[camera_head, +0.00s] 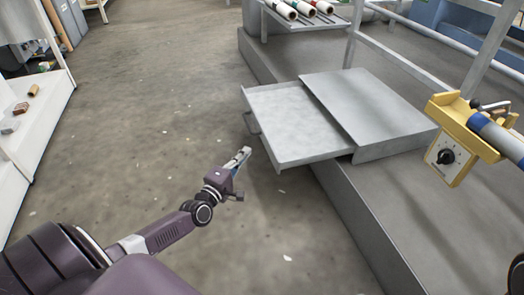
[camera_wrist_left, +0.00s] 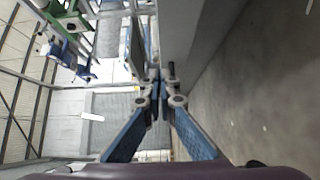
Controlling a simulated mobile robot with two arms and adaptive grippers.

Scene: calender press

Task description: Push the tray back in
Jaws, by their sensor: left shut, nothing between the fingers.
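The tray (camera_head: 290,122) is a shallow, light grey metal drawer. In the head view it sticks out to the left from under a grey flat-topped housing (camera_head: 368,100). I cannot make out the tray for certain there. My right gripper is not in view.
A grey plinth (camera_head: 350,205) runs beneath the housing. A yellow control box (camera_head: 450,160) with a black knob hangs on a rail at the right. Rolls (camera_head: 284,9) lie on a rack at the back. White shelving (camera_head: 40,125) stands at the left; the floor between is open.

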